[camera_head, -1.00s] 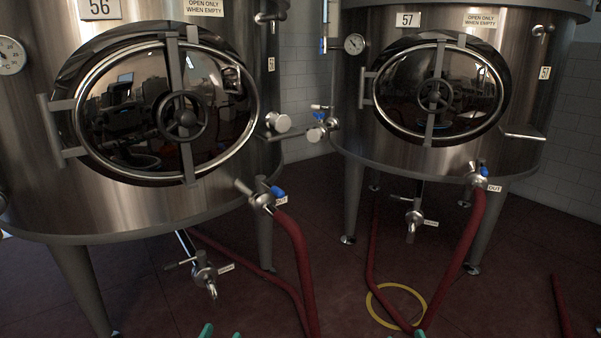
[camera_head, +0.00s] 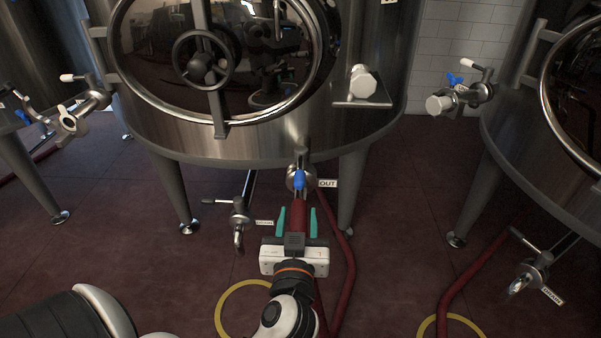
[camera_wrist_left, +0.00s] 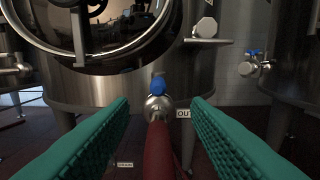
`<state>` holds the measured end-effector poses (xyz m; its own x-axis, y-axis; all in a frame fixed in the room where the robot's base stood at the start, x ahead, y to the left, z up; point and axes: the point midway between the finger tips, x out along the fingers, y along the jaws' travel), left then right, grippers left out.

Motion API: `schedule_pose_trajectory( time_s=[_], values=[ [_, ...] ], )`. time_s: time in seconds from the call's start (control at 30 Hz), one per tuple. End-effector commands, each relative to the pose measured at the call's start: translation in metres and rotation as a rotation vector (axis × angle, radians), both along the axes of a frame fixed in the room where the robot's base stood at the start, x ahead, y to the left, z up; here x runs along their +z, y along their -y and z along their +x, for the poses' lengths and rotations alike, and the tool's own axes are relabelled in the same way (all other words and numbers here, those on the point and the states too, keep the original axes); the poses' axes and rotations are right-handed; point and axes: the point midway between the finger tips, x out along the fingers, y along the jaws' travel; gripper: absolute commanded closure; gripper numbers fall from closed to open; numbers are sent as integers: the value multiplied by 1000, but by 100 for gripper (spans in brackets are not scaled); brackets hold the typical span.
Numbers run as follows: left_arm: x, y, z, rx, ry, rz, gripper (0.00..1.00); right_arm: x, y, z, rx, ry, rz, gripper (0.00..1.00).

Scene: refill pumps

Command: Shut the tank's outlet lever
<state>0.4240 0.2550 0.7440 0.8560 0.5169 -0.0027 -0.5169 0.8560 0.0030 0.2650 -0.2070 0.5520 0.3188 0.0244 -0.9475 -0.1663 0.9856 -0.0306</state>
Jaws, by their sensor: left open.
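The tank (camera_head: 270,142) stands ahead, steel with a round hatch. Its outlet valve sits low on the front beside an OUT label (camera_head: 328,183). The outlet lever (camera_head: 299,180) has a blue grip; in the left wrist view the lever (camera_wrist_left: 158,86) looks nearly end-on above the round valve body (camera_wrist_left: 158,106). A red hose (camera_wrist_left: 158,150) runs down from the valve. My left gripper (camera_head: 298,212) is open with green fingers, just short of the valve. In the left wrist view the lever is centred beyond the fingertips (camera_wrist_left: 160,102), apart from them. My right gripper is not in view.
A drain valve (camera_head: 239,220) hangs under the tank, left of my gripper. A sample valve (camera_head: 362,85) juts out above right. Another tank (camera_head: 530,145) stands at the right, with its own valve (camera_head: 458,95). Yellow rings (camera_head: 228,300) mark the red floor.

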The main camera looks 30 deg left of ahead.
Motion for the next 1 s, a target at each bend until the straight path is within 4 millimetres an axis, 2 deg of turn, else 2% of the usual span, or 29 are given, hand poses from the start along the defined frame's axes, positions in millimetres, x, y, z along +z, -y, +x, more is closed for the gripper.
schedule_pose_trajectory(
  time_s=[0.17, 0.6, 0.8, 1.0],
  values=[
    [2, -11, 15, 9, 3, 4, 57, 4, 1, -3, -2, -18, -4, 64],
    [1, -54, 85, 7, 1, 4, 57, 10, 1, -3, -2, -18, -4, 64],
    [0, -62, 99, 7, 1, 2, 57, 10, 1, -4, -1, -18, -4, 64],
    [0, -63, 101, 7, -1, 1, 57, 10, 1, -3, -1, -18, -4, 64]
  ],
)
